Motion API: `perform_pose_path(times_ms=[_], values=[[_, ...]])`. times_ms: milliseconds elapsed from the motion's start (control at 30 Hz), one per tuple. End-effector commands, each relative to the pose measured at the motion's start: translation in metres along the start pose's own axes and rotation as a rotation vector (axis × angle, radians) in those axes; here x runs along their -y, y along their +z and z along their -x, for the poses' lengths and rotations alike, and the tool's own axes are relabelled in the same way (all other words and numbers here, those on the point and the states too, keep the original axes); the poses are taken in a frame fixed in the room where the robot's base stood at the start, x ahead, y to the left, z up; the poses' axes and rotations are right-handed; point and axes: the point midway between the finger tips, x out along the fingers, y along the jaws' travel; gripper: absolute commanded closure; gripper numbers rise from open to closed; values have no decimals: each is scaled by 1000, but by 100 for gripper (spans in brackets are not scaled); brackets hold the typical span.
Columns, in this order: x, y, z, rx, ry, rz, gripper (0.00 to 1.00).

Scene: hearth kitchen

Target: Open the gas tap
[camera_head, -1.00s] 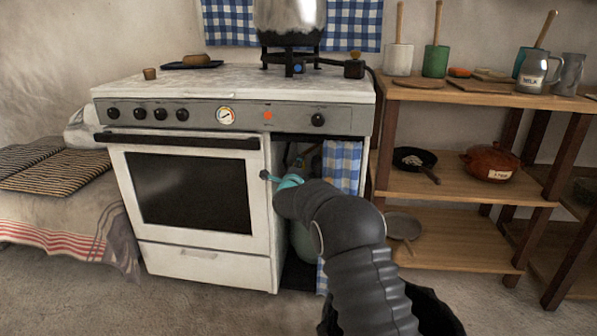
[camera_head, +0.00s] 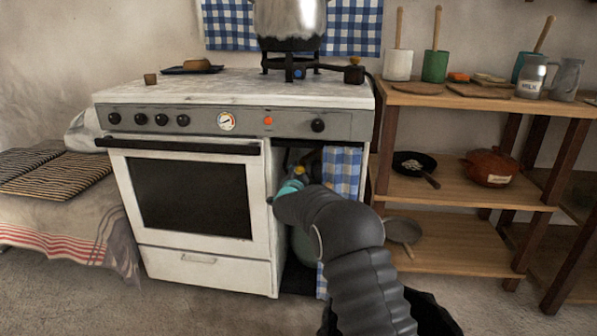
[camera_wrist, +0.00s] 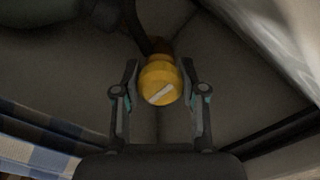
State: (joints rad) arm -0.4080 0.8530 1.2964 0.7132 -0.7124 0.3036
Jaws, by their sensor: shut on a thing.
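The gas tap is a round yellow knob (camera_wrist: 160,82) with a white bar marked slantwise on its face, in the upper middle of the wrist view. My gripper (camera_wrist: 160,90) has one finger on each side of the knob and is shut on it. In the head view, my gripper (camera_head: 291,187) reaches into the open compartment right of the oven, and a bit of the yellow tap (camera_head: 299,169) shows just above it. A greenish gas bottle (camera_head: 304,243) stands below, mostly hidden by my arm.
The white stove (camera_head: 230,88) has its oven door (camera_head: 262,215) just left of my gripper. A blue checked curtain (camera_head: 342,172) hangs close on the right. Wooden shelves (camera_head: 455,240) with pans stand further right. A metal pot (camera_head: 290,18) sits on a burner above.

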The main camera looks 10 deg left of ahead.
Motion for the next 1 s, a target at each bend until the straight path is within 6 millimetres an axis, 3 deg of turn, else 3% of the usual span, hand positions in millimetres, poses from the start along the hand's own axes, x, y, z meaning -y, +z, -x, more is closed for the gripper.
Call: perform_pose_path(times_ms=[333,800,833,900,1000], values=[[0,1,0,3,-1,105,93],[0,2,0,2,0,115,93],[0,2,0,2,0,115,51],[0,1,0,2,0,115,34],[-1,0,0,1,1,114,33]])
